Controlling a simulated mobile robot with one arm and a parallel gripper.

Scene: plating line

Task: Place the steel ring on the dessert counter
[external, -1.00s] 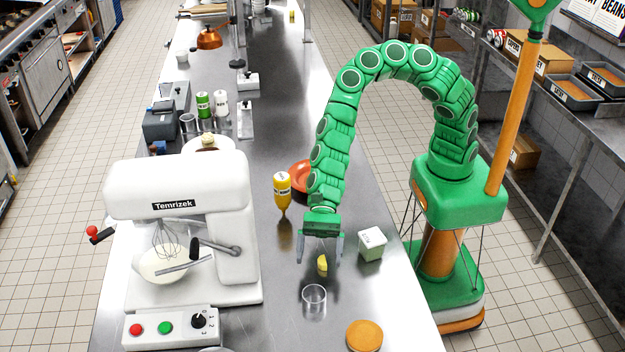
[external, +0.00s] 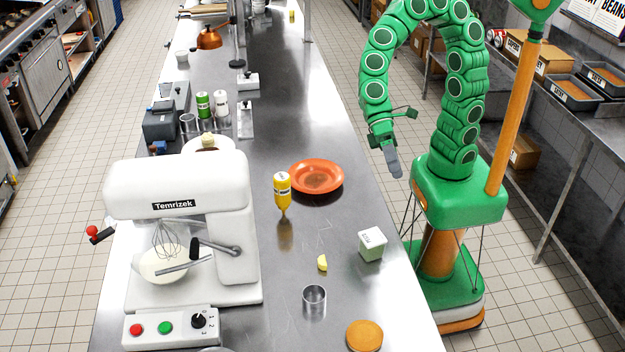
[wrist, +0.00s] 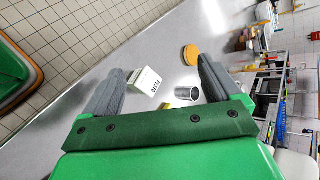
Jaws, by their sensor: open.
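The steel ring (external: 314,300) stands upright on the steel counter (external: 300,235), in front of a small yellow piece (external: 322,263). It also shows in the wrist view (wrist: 190,81), between my fingers but well beyond them. My gripper (external: 397,172) is raised past the counter's right edge, next to my column, far from the ring. In the wrist view my gripper (wrist: 163,75) has its two grey fingers wide apart with nothing held between them.
A white labelled box (external: 371,244) and an orange-brown disc (external: 364,336) are near the right edge. An orange plate (external: 316,176) and a yellow squeeze bottle (external: 282,192) stand farther back. A white mixer (external: 185,225) fills the left side.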

